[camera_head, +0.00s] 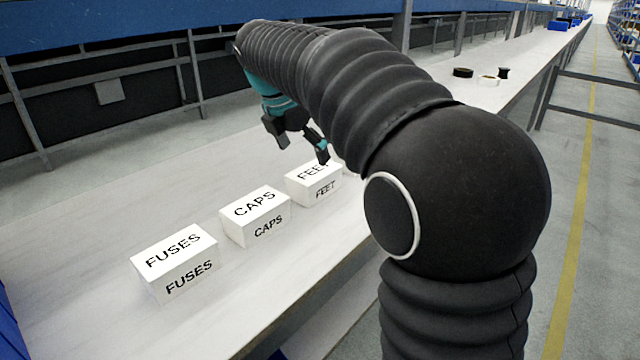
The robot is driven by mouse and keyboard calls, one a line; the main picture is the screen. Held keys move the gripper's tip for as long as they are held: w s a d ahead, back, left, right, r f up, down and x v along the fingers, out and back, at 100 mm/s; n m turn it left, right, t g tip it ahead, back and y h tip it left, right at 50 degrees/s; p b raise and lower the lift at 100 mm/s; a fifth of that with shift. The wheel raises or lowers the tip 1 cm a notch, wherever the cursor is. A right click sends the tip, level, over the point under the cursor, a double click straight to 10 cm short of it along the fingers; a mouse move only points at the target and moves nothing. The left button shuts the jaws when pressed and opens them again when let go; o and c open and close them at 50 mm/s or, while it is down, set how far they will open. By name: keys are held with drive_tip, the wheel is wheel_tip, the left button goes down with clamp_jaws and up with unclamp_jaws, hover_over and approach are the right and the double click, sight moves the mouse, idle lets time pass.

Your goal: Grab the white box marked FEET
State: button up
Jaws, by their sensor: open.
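The other finger hangs left of the box. Nothing is between the fingers that I can see.
A white box marked CAPS (256,217) stands just left of the FEET box, and one marked FUSES (176,262) is nearer. The table (90,215) is clear behind them. Small black and white items (488,80) lie far along the bench. My arm hides the right side.

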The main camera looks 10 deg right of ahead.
sight(313, 170)
drive_tip(key=shift+b+x, duration=0.6)
drive_tip(key=shift+x, duration=2.85)
drive_tip(key=shift+s+d+r, duration=0.1)
drive_tip(key=shift+d, duration=0.05)
drive_tip(key=shift+f, duration=0.3)
drive_tip(key=c, duration=1.3)
